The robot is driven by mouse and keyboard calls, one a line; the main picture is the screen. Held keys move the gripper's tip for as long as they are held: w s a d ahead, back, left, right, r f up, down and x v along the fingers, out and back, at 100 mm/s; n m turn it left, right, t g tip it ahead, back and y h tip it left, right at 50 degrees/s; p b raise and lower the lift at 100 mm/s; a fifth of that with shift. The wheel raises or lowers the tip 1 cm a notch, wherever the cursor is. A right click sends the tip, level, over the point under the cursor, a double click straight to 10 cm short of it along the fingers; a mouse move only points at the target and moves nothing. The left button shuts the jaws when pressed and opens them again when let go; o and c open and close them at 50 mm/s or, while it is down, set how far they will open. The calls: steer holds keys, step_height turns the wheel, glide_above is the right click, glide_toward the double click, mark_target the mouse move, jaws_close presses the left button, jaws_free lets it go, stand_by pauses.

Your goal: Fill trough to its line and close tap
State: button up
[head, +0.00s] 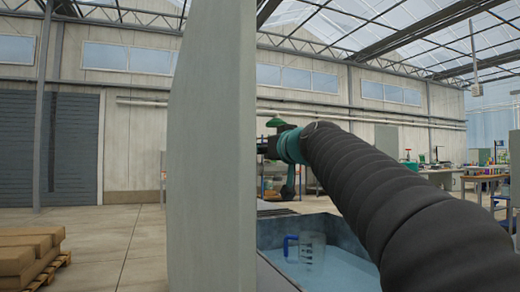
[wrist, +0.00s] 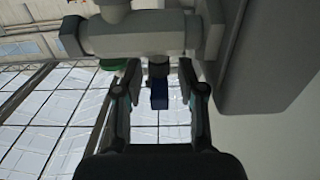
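The trough (head: 338,226) is at the lower middle of the head view, with pale blue water (head: 340,272) in it. No fill line can be made out. A clear jug with a blue handle (head: 312,250) stands in the trough area. In the wrist view, a blue piece (wrist: 159,96), which looks like the tap's lever, hangs below a grey pipe (wrist: 140,36). My gripper (wrist: 160,80) is open, with its fingers on both sides of the blue piece and gaps visible. In the head view, the panel hides the gripper's end. No water stream is visible.
A tall grey panel (head: 212,150) stands close in front, left of my arm. A green knob (head: 275,122) shows above my wrist. Boxes on a pallet (head: 30,252) lie at lower left. Workbenches (head: 440,172) stand far right.

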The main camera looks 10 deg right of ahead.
jaws_close()
steer(key=shift+d+f+y+b, duration=0.15)
steer(key=shift+y+b, duration=0.15)
steer(key=shift+b, duration=0.2)
steer(key=shift+f+n+y+b, duration=0.1)
steer(key=shift+n+y+b, duration=0.5)
steer(key=shift+b, duration=0.35)
steer(key=shift+n+g+y+b, duration=0.5)
steer(key=shift+n+y+b, duration=0.15)
steer(key=shift+y, duration=0.25)
steer(key=n+g+y, duration=0.1)
steer(key=y, duration=0.1)
steer(key=n+g+y, duration=0.1)
steer(key=n+y, duration=0.1)
steer(key=shift+r, duration=0.3)
steer(key=shift+n+g+y+p, duration=0.7)
steer(key=shift+n+g+y, duration=0.45)
steer(key=shift+g+y, duration=0.3)
steer(key=shift+g, duration=0.35)
